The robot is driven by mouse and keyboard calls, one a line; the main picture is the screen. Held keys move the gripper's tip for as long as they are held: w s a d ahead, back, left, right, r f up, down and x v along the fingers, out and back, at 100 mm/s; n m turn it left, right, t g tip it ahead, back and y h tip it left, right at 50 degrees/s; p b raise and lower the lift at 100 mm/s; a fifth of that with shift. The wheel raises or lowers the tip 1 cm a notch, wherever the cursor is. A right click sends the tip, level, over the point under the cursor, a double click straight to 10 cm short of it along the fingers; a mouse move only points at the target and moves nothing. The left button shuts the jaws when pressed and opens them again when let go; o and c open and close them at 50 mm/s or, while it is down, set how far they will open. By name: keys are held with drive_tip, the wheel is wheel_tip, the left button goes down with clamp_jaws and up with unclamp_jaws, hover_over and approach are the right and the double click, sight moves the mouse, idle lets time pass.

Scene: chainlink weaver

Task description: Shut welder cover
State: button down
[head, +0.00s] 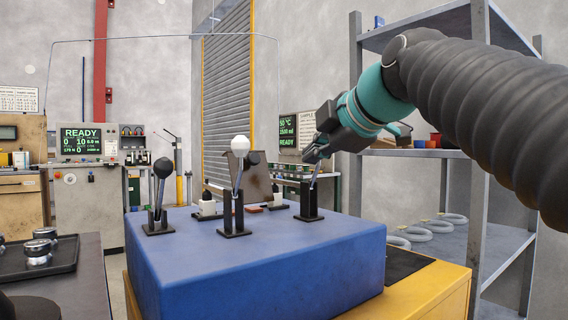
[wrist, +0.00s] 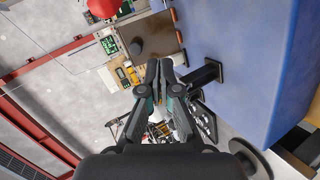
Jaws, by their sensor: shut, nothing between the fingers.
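A tilted brownish panel (head: 257,182) stands up behind the levers on the blue block; it may be the welder cover, but I cannot tell for sure. My gripper (head: 313,153) is shut and empty, above the right black lever stand (head: 308,204). A thin rod rises from that stand to just under the fingers; its top is hidden by my gripper. In the wrist view my closed fingertips (wrist: 160,66) are beside a black stand (wrist: 205,74) on the blue block. Whether they touch the rod cannot be told.
The blue block (head: 260,265) carries a black-knobbed lever (head: 162,170) at left and a white-knobbed lever (head: 239,148) in the middle. A grey shelf rack (head: 478,130) stands close behind my arm at right. A dark tray (head: 58,258) with metal parts lies at left.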

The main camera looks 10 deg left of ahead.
drive_tip(key=a+r+n+y, duration=0.1)
drive_tip(key=a+r+n, duration=0.2)
drive_tip(key=a+r, duration=0.1)
approach(254, 157)
drive_tip(key=shift+n, duration=0.3)
drive_tip(key=x, duration=0.7)
drive_tip(key=shift+a+f+p, duration=0.1)
drive_tip(key=shift+f+p, duration=0.05)
drive_tip(key=shift+p, duration=0.25)
drive_tip(key=shift+a+p, duration=0.15)
drive_tip(key=shift+p, duration=0.15)
drive_tip(key=shift+w+g+h+p, duration=0.2)
drive_tip(key=shift+g+h+p, duration=0.1)
drive_tip(key=shift+g, duration=0.2)
